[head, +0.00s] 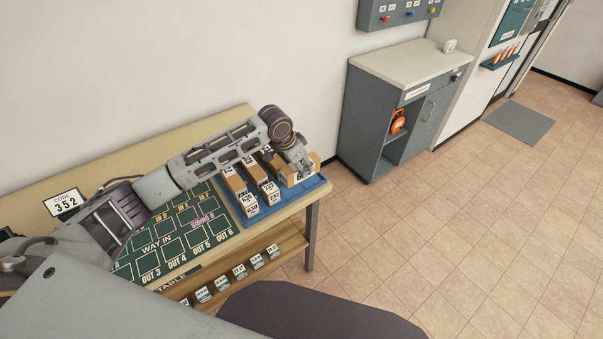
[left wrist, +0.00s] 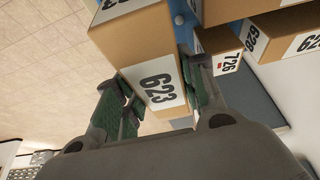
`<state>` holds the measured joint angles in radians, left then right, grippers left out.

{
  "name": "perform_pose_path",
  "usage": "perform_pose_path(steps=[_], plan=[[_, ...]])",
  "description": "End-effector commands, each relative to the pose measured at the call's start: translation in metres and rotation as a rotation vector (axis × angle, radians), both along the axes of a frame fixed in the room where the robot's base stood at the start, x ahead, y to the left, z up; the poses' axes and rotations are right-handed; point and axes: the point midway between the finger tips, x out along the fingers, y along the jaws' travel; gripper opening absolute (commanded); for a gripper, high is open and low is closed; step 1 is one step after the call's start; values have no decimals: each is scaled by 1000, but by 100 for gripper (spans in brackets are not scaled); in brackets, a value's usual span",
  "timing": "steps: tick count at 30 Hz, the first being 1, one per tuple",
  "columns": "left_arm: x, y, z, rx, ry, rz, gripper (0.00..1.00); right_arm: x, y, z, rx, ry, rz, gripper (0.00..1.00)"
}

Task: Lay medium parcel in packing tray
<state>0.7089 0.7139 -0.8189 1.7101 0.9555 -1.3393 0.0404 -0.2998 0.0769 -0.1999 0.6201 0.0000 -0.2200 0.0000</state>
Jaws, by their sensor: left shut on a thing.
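A brown cardboard parcel (left wrist: 142,45) labelled 623 is between the fingers of my left gripper (left wrist: 160,95) in the left wrist view. In the head view, my left gripper (head: 304,167) is shut on this parcel (head: 313,172) at the right end of the blue tray (head: 292,202). I cannot tell whether the parcel touches the tray floor. Several other labelled brown parcels stand in the tray, left of the held one. One labelled 726 (left wrist: 207,42) is close beside my gripper in the left wrist view. My right gripper is not in view.
The tray sits at the right end of a table (head: 230,122) with a green marked board (head: 180,240). A lower shelf (head: 285,244) carries several small labelled items. A grey cabinet (head: 372,125) stands to the right.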

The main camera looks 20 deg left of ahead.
Motion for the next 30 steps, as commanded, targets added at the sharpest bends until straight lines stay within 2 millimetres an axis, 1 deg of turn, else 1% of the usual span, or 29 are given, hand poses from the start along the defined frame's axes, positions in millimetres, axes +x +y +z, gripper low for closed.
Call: perform_pose_path(steps=[6,10,25,26,27,30], plan=[[-1,0,-27,1,2,0,4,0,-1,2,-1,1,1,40],[0,0,-37,0,0,-1,4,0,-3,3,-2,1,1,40],[0,0,-42,0,-1,-1,4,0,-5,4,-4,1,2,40],[0,0,-43,0,0,-1,42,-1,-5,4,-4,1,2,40],[0,0,-43,0,0,-1,47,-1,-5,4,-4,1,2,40],[0,0,-43,1,1,-1,49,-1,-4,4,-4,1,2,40]])
